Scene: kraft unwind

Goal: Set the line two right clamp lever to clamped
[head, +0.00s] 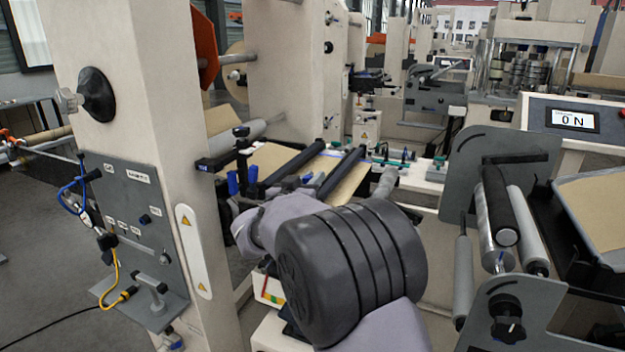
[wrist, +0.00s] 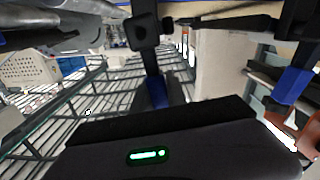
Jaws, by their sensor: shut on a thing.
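My gripper (head: 241,190) is at the near left end of line two's web, largely hidden behind my own arm in the head view. It is shut on a clamp lever with black metal and a blue grip (wrist: 156,92), which stands in front of the gripper body in the wrist view. In the head view, blue parts (head: 252,174) show beside a black upright post (head: 242,145). A second black and blue part (wrist: 293,86) shows at the right of the wrist view. My arm hides the lever's base, and I cannot tell its exact angle.
Brown web (head: 270,160) runs under dark rollers (head: 293,161) just beyond the gripper. A cream machine column (head: 140,130) with a grey panel (head: 130,215) stands close on the left. A grey side plate with rollers (head: 497,205) stands on the right.

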